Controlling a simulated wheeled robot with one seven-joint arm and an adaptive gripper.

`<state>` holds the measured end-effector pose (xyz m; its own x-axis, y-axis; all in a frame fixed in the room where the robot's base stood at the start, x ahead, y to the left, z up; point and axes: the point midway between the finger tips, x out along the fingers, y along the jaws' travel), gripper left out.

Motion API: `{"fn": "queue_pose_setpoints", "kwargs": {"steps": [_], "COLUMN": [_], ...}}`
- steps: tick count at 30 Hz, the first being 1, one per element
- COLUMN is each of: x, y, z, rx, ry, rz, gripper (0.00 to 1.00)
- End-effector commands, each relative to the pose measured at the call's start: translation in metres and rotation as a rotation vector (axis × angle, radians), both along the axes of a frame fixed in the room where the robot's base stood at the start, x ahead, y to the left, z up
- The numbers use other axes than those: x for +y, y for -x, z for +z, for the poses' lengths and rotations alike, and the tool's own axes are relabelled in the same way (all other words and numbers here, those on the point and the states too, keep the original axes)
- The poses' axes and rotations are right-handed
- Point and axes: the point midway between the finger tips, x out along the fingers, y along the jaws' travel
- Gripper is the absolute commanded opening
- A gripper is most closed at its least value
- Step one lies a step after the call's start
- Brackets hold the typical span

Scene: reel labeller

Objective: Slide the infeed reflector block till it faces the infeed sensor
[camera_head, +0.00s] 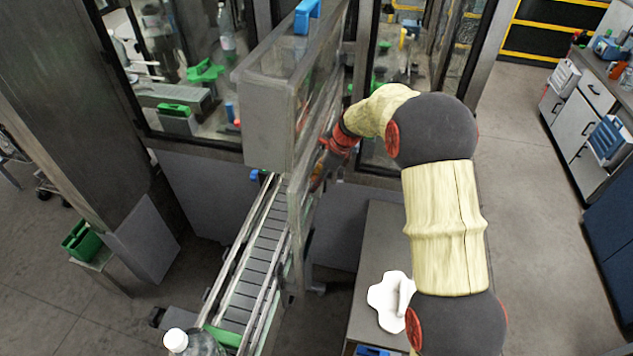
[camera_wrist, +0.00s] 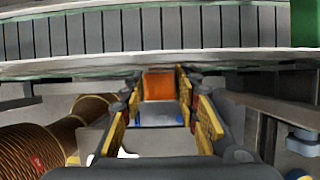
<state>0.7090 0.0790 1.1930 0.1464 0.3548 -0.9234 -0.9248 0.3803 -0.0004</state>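An orange block (camera_wrist: 158,86), which may be the infeed reflector block, sits between the fingertips of my gripper (camera_wrist: 159,92) in the wrist view. It is beside the near rail of the conveyor. The yellow-padded fingers are apart, one on each side of it; I cannot tell whether they touch it. In the head view my gripper (camera_head: 322,172) is low beside the conveyor, partly hidden by the guard panel, and the block cannot be made out. A small blue part (camera_head: 256,175) at the conveyor's far side may be the infeed sensor; I cannot be sure.
The slatted conveyor (camera_head: 254,262) runs from the machine toward the front, with a white-capped bottle (camera_head: 194,343) at its near end. A grey guard box (camera_head: 272,112) stands above it, close to my arm. A grey bench (camera_head: 372,245) with a white piece (camera_head: 391,298) is at right.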

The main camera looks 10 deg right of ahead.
Motion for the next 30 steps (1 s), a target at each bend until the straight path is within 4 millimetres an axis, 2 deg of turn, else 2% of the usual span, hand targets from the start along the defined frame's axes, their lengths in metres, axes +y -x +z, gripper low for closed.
{"fn": "queue_pose_setpoints", "kwargs": {"steps": [9,19,23,30], "x": [0.000,-0.001,-0.007,-0.024], "y": [0.000,0.001,0.002,0.009], "z": [0.000,0.003,0.017,0.061], "rx": [0.000,0.000,-0.003,-0.003], "ry": [0.001,0.001,0.001,0.001], "rz": [0.001,0.001,0.000,0.000], "gripper": [0.48,0.48,0.48,0.48]}}
